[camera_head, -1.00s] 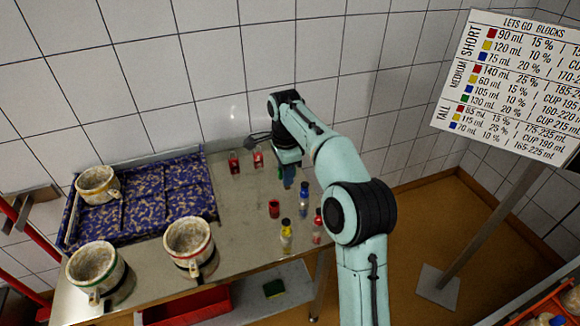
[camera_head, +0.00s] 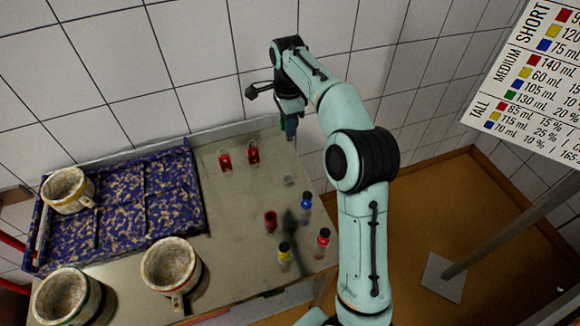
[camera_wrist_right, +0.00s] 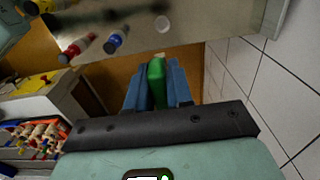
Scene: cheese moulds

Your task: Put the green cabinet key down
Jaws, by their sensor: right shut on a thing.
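The green cabinet key (camera_wrist_right: 156,82) shows in the right wrist view as a green block between the blue fingers of my right gripper (camera_wrist_right: 155,88), which is shut on it. Behind it in that view lie the brown floor and the table edge. In the head view my right gripper (camera_head: 290,132) points down at the back right of the steel table (camera_head: 235,215), right of two red padlock-like things (camera_head: 253,152). The key cannot be made out there. It appears held above the table level, apart from other things. My left gripper is not in view.
A blue speckled tray (camera_head: 150,205) and moulds (camera_head: 171,267) are left. Middle table is clear. A sign (camera_head: 530,85) stands right.

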